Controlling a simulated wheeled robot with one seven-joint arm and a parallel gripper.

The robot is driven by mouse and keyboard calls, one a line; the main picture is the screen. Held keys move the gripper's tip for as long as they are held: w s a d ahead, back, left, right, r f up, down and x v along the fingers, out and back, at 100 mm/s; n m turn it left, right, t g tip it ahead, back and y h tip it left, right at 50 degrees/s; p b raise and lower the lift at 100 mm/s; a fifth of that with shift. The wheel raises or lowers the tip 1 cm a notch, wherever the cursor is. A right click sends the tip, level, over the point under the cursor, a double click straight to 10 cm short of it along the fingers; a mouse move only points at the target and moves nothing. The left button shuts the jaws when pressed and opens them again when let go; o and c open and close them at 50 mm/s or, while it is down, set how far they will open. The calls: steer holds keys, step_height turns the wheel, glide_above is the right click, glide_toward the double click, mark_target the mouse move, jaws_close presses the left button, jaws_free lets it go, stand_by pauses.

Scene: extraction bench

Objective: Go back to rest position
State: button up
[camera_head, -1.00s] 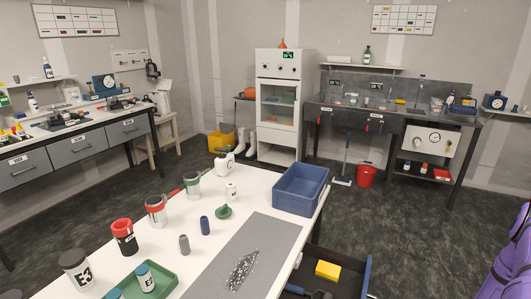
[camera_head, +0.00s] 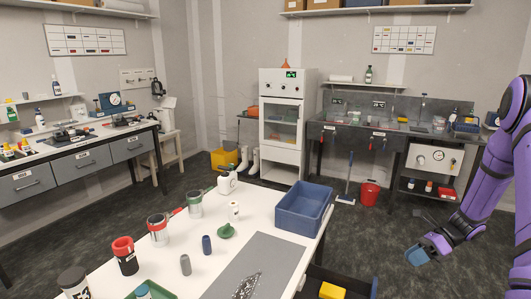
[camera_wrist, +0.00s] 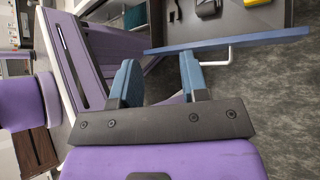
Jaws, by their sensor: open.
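My gripper (camera_head: 419,255) hangs low on the right in the head view, at the end of my purple arm. It is to the right of the white table and apart from it, over the dark floor. In the wrist view my gripper (camera_wrist: 160,82) shows its two blue fingers spread apart with nothing between them. Beyond the fingertips in that view is the blue front edge of an open drawer (camera_wrist: 235,40).
The white table (camera_head: 190,222) carries a blue bin (camera_head: 303,209), a grey mat (camera_head: 262,262) with dark scraps, and several bottles and cups. The open drawer under it holds a yellow block (camera_head: 332,290).

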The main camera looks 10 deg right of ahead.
steer(key=s+a+r+n+h, duration=0.2)
steer(key=a+r+n, duration=0.2)
steer(key=r, duration=0.4)
steer(key=s+a+r+n+g+h, duration=0.1)
steer(key=s+a+r+n+h, duration=0.1)
steer(key=a+r+n, duration=0.45)
steer(key=s+a+r+n+h, duration=0.2)
steer(key=a+r+n, duration=0.1)
steer(key=r, duration=0.7)
steer(key=s+a+r+n+t+h, duration=0.2)
steer(key=s+r+n, duration=0.3)
steer(key=s, duration=0.4)
steer(key=s+a+r+n+t+h, duration=0.2)
steer(key=s+a+r+n, duration=0.3)
steer(key=s+n, duration=0.3)
steer(key=shift+s+a+r+t+h, duration=0.3)
steer(key=shift+s+r+t+h, duration=0.15)
steer(key=shift+r+t, duration=0.35)
steer(key=shift+f, duration=0.1)
